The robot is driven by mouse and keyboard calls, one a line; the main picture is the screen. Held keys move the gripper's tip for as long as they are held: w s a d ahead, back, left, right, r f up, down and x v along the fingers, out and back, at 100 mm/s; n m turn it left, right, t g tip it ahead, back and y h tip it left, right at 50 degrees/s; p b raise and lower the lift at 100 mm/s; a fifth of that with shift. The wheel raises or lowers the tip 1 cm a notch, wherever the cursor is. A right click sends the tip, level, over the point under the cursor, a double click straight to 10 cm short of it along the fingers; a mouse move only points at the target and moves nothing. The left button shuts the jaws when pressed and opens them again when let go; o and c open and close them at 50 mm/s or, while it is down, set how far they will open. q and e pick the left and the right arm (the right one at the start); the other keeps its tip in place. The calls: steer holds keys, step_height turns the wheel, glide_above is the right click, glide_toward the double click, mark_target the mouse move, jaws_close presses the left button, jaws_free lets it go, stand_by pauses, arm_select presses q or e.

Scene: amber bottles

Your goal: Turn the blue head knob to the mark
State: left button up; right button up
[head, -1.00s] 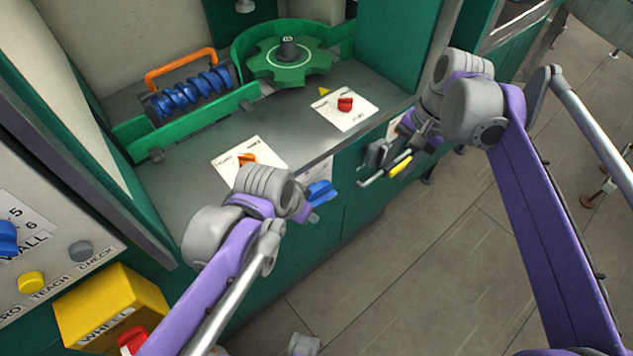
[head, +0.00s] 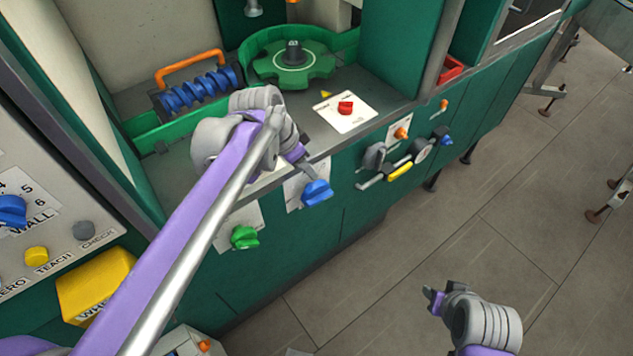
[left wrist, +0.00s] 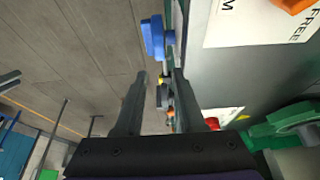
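A blue knob (head: 316,193) sits on a white plate (head: 296,192) on the green front panel, below the worktop edge. I take it for the head knob; its mark cannot be made out. My left gripper (head: 306,168) is just above it in the head view, partly hidden by its own wrist. In the left wrist view its two dark fingers (left wrist: 158,103) are apart with nothing between them, and a blue knob (left wrist: 154,37) is beyond the fingertips. My right gripper (head: 432,297) is low over the floor, away from the panel; its finger opening is unclear.
A green knob (head: 243,237) is lower left on the panel. An orange knob (head: 401,133), a yellow handle (head: 400,171) and a small blue knob (head: 446,140) are to the right. A red knob (head: 345,107) is on the worktop. The floor (head: 400,240) in front is clear.

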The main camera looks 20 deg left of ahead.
mark_target(319, 182)
arm_select(q)
steer(key=x, duration=1)
steer(key=shift+b, duration=0.35)
jaws_close()
